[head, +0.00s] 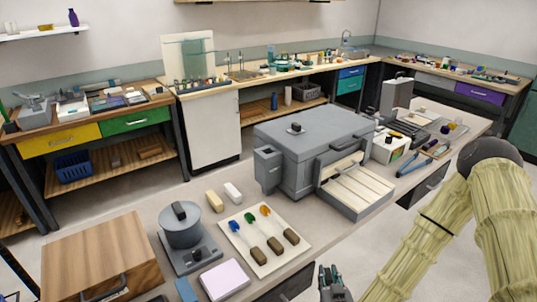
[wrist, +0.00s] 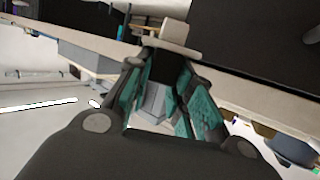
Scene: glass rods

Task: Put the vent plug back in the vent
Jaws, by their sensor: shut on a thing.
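My gripper (wrist: 165,68) has teal-padded fingers closed around the dark middle part of a small object. I take this to be the vent plug (wrist: 180,32); its pale flange and block-like end stick out past the fingertips. In the head view my gripper (head: 334,285) is low at the bottom edge, in front of the bench, and the plug cannot be made out there. The grey kiln-like box (head: 310,130) stands on the bench, up and left of my gripper. A small grey fitting with a dark top (head: 296,128) sits on its lid; I cannot tell whether it is the vent.
A white tray (head: 262,268) with several colour-tipped tools lies left of my gripper. A grey pot (head: 181,230) on a base and a wooden box (head: 100,255) stand further left. A slatted tray (head: 355,190) juts from the box's front. Blue-handled pliers (head: 412,165) lie at right.

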